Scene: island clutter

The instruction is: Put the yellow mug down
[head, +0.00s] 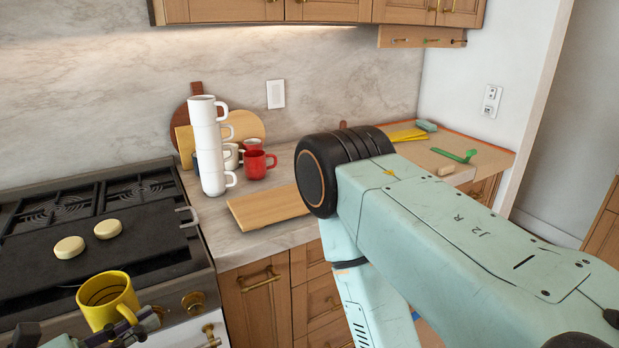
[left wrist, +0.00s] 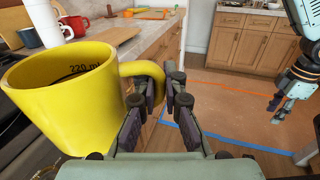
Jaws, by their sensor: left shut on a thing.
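The yellow mug (head: 108,300) is at the lower left of the head view, in front of the stove. In the left wrist view the mug (left wrist: 62,100) is large, its handle toward my left gripper (left wrist: 170,90). That gripper is shut on the handle and holds the mug roughly upright, in the air near the counter edge. In the head view my left gripper (head: 138,324) shows only partly at the bottom. My right gripper (left wrist: 276,103) shows small at the right of the left wrist view, away from the mug; its jaws are too small to read.
The stove (head: 150,235) carries a dark griddle with two pale round pieces. White stacked mugs (head: 209,145) and red mugs (head: 257,164) stand on the counter (head: 225,240). A wooden board (head: 268,207) lies beside them. Bare counter shows in front of the white stack.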

